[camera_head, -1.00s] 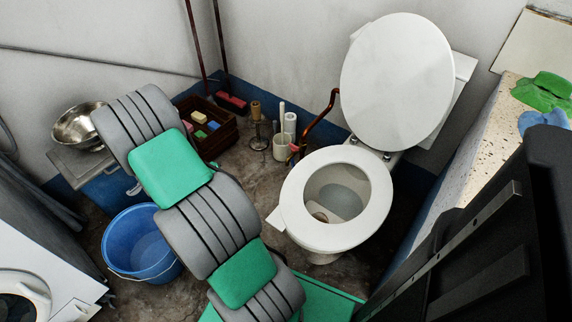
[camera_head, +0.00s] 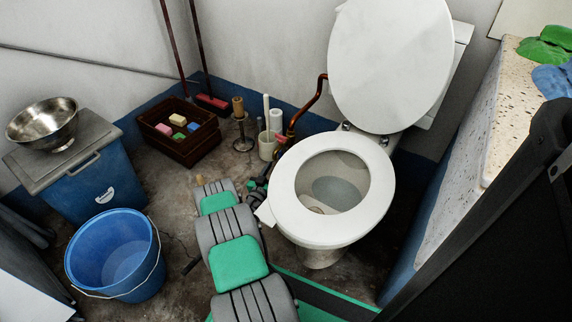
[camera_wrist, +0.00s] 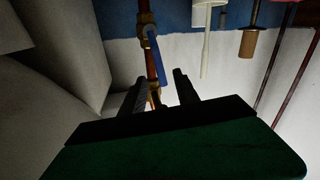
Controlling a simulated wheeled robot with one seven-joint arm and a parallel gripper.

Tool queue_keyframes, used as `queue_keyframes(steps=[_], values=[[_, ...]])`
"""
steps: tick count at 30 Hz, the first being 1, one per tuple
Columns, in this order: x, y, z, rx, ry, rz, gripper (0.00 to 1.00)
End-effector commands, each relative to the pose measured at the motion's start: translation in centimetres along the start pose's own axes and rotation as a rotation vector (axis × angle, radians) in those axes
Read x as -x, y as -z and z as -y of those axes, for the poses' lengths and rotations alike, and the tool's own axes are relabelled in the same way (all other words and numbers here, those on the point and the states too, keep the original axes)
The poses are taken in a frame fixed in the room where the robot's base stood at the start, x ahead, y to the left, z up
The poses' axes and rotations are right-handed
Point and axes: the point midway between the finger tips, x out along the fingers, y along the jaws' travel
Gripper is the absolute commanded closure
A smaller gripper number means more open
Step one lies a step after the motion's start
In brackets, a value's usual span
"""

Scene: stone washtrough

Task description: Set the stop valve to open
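The stop valve shows in the wrist view as a brass fitting (camera_wrist: 147,30) on a copper pipe, with a blue lever (camera_wrist: 156,60). The lever appears roughly in line with the pipe there; its exact angle is hard to tell. In the head view the copper pipe (camera_head: 309,108) runs down beside the toilet, and the valve is small and partly hidden near the toilet bowl. My gripper (camera_wrist: 162,82) is open and empty, its two dark fingers apart and pointing at the valve. The lever's end shows between the fingertips; I cannot tell whether they touch.
The toilet (camera_head: 330,200) stands close to the right of my arm. A blue bucket (camera_head: 115,262) is at left. Some floor between bucket and crate is clear.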

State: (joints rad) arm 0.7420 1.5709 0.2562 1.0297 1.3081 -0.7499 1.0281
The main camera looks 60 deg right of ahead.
Motion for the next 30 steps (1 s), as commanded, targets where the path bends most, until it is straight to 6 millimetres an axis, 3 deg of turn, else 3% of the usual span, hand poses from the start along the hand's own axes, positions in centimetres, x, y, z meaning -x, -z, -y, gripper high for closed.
queue_keyframes(steps=[6,12,20,30], values=[[-4.2,-0.2,-0.2,-0.003,-0.006,-0.001,0.63],[-6.9,0.0,-0.2,-0.001,-0.003,0.001,0.63],[-7.2,0.2,-0.1,0.002,-0.002,0.003,0.63],[-7.2,0.2,-0.1,0.002,-0.002,0.003,0.89]])
